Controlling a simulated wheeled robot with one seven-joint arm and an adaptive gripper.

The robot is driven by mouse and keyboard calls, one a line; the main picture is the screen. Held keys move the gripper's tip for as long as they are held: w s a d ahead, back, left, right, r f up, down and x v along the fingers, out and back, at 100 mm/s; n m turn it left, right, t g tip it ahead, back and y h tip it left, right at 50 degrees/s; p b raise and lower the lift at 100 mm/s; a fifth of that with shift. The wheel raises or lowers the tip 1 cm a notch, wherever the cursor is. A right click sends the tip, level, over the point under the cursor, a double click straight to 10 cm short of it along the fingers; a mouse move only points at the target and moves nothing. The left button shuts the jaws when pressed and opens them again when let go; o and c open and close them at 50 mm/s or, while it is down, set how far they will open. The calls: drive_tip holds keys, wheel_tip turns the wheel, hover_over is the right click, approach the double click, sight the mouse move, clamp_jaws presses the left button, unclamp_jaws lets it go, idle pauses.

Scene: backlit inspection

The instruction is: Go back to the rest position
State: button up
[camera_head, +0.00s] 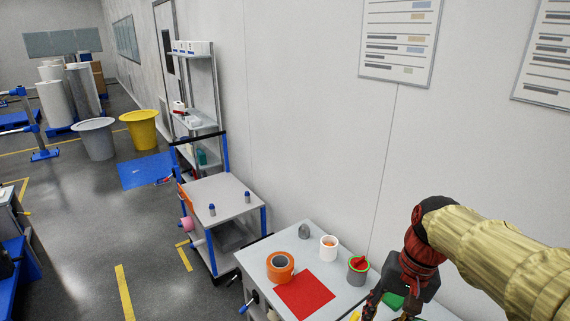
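My arm, in a tan sleeve, comes in from the right edge in the head view. My gripper (388,309) hangs over the right part of the white table (342,312), at the bottom edge of the picture. Its dark fingers stand apart and look open; their tips are at or past the picture's edge. A green thing (392,300) and a bit of yellow show between and behind the fingers, partly hidden. I cannot tell whether the gripper touches them.
On the table are an orange tape roll (280,267), red mat (305,293), white cup (328,248), grey stone-like lump (305,231) and grey pot with green rim and red thing (358,268). A cart (220,195) stands left of it. The wall is close behind; floor is free further left.

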drive_tip(key=s+a+n+t+h+b, duration=0.1)
drive_tip(key=s+n+t+h+b, duration=0.1)
drive_tip(key=s, duration=0.7)
drive_tip(key=shift+s+f+n+t+b, duration=0.2)
drive_tip(key=shift+f+n+t+b, duration=0.6)
drive_tip(key=shift+t, duration=1.1)
drive_tip(key=shift+a+r, duration=0.1)
drive_tip(key=shift+r, duration=0.25)
